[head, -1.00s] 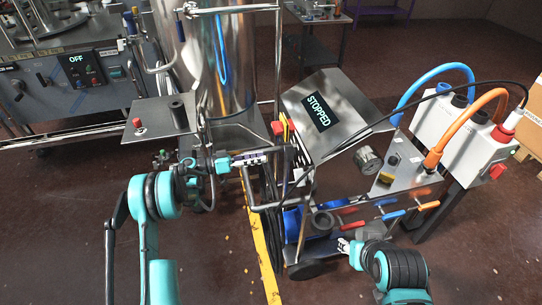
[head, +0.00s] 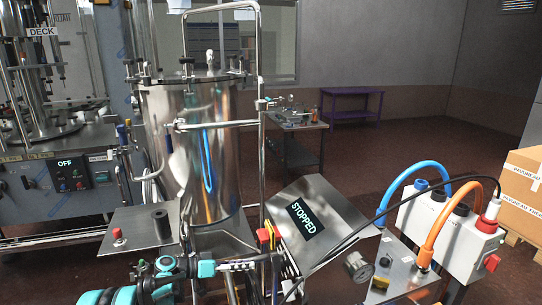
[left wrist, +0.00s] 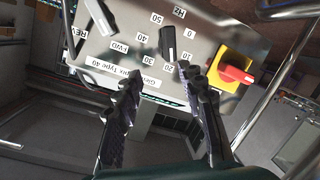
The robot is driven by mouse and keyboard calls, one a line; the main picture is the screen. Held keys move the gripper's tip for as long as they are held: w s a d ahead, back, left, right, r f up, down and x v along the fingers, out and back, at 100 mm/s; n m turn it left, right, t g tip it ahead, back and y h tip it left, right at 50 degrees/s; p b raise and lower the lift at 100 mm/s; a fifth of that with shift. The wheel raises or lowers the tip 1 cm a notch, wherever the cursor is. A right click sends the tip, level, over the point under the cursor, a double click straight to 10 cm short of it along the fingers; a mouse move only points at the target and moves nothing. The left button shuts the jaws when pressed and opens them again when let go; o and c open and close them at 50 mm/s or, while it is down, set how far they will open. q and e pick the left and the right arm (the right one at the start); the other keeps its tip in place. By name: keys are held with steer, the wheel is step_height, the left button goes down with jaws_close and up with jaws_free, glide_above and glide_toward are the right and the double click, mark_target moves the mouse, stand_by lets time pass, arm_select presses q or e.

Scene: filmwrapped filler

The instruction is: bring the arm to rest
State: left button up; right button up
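My left arm comes in at the bottom left of the head view. Its gripper (head: 242,265) is beside the steel vessel's trolley, close to a red and yellow switch (head: 264,236). In the left wrist view the two dark fingers (left wrist: 157,85) are apart with nothing between them. Beyond the fingertips is a control panel (left wrist: 120,60), seen upside down, with a black speed knob (left wrist: 167,43) and the red and yellow rotary switch (left wrist: 236,73). The fingertips overlap the panel in the picture; I cannot tell whether they touch it. My right gripper is out of view.
The steel vessel (head: 207,150) with upright pipe rails stands just beyond my left arm. A tilted panel reads STOPPED (head: 308,217). At right are a white connector box (head: 450,232) with blue and orange hoses and a carton (head: 524,190). Open floor lies behind.

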arm_select(q)
steer(key=s+r+n+y, duration=0.2)
steer(key=s+r+y, duration=0.2)
steer(key=s, duration=0.4)
steer(key=s+r+n+y, duration=0.2)
steer(key=s+r+y, duration=0.1)
steer(key=s, duration=0.4)
steer(key=s+a+f+n+y, duration=0.1)
steer(key=s+a+y, duration=0.2)
steer(key=s, duration=0.7)
steer(key=s+a+f+n+t+y, duration=0.1)
steer(key=s+a+y, duration=0.3)
steer(key=s, duration=0.5)
steer(key=shift+s+a+f+n+t, duration=0.3)
steer(key=shift+s+f+n, duration=0.05)
steer(key=shift+f+n, duration=0.2)
